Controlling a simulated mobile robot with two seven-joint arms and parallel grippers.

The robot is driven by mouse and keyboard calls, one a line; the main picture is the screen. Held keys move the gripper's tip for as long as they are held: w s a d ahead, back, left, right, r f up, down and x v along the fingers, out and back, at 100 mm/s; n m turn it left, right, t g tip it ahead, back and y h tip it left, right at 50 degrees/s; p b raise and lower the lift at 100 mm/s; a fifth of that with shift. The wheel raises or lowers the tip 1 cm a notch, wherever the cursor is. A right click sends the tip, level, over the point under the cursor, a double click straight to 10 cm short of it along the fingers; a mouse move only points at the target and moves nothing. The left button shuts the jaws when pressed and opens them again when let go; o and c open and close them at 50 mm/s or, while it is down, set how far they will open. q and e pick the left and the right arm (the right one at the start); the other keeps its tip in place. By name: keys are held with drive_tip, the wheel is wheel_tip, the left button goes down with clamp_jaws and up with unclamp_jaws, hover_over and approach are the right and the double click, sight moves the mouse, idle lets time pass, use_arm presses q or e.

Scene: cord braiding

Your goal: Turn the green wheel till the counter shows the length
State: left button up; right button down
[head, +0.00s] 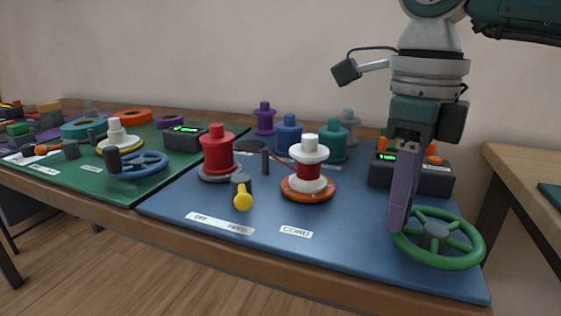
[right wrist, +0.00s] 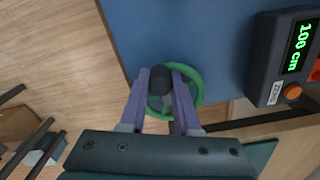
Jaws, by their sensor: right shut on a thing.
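The green wheel (head: 466,255) lies flat at the front right corner of the blue board; its rim also shows in the right wrist view (right wrist: 196,88). My right gripper (head: 396,226) points down at the wheel's left side. In the right wrist view its purple fingers (right wrist: 160,84) are shut on the wheel's dark upright handle (right wrist: 161,76). The counter (head: 431,182) is a dark box behind the wheel. Its lit green display reads 100 cm in the right wrist view (right wrist: 299,47). My left gripper is not in view.
On the blue board (head: 215,195) stand a red spool (head: 218,145), a white spool on an orange disc (head: 309,188) and a yellow-tipped lever (head: 243,200). Several coloured spools stand behind. A green board (head: 75,180) with a blue wheel (head: 142,166) lies left. A gap separates a wooden table at right.

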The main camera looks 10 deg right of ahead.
drive_tip(key=c, duration=0.5)
unclamp_jaws()
drive_tip(key=shift+c, duration=0.2)
